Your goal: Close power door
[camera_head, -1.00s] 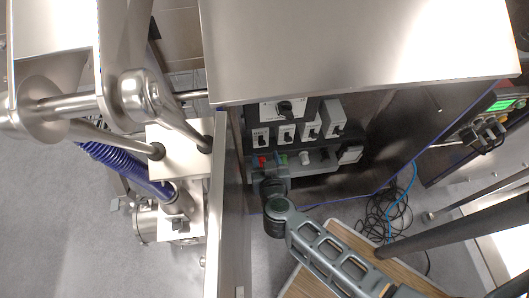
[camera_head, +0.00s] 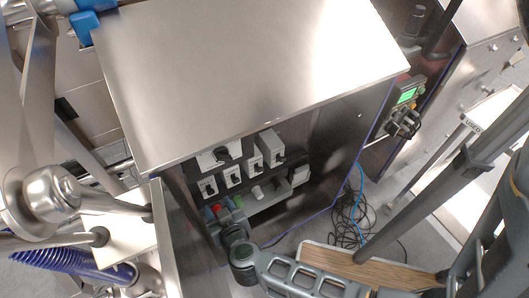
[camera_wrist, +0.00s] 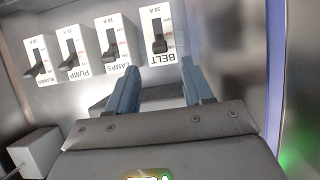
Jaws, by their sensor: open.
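The power cabinet (camera_head: 250,70) is a steel-topped box with its front open. The power door (camera_head: 188,260) is a metal panel standing open at the cabinet's left side in the head view. Inside are several breakers, and the wrist view shows the belt breaker (camera_wrist: 158,32), lamps breaker (camera_wrist: 113,42), pump breaker (camera_wrist: 73,52) and one more at the left. My gripper (camera_wrist: 160,75) is open and empty, its fingers pointing at the panel just below the belt breaker. In the head view my wrist is at the cabinet opening and the fingertips are not clear.
Black and blue cables (camera_head: 352,215) lie on the floor right of the cabinet. A wooden-topped board (camera_head: 370,268) is in front. Steel machine parts and a blue hose (camera_head: 70,270) crowd the left, close to the door. A control box with a green screen (camera_head: 407,96) is at the right.

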